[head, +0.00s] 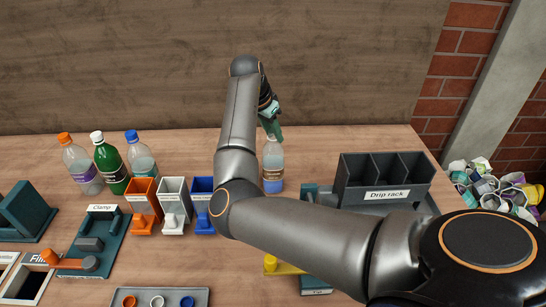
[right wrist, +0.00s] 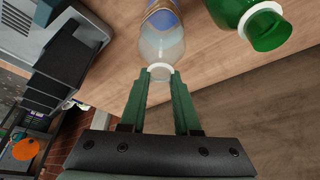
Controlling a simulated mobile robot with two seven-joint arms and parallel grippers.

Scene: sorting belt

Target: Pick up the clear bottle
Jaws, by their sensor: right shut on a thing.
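A clear bottle (head: 273,160) with a blue and tan label stands upright on the table in the middle of the head view. No cap shows on it. In the right wrist view the same clear bottle (right wrist: 163,42) has its pale neck ring between the green fingertips. My right gripper (head: 273,130) comes down from above and is shut on the bottle's neck; it also shows in the right wrist view (right wrist: 159,82). My left gripper is not in view.
A green bottle (right wrist: 240,18) stands close beside the clear one. Capped bottles (head: 83,170) stand at the left. Coloured bins (head: 173,205) stand left of my arm. A dark drip rack (head: 385,182) stands at the right. My right arm hides part of the table.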

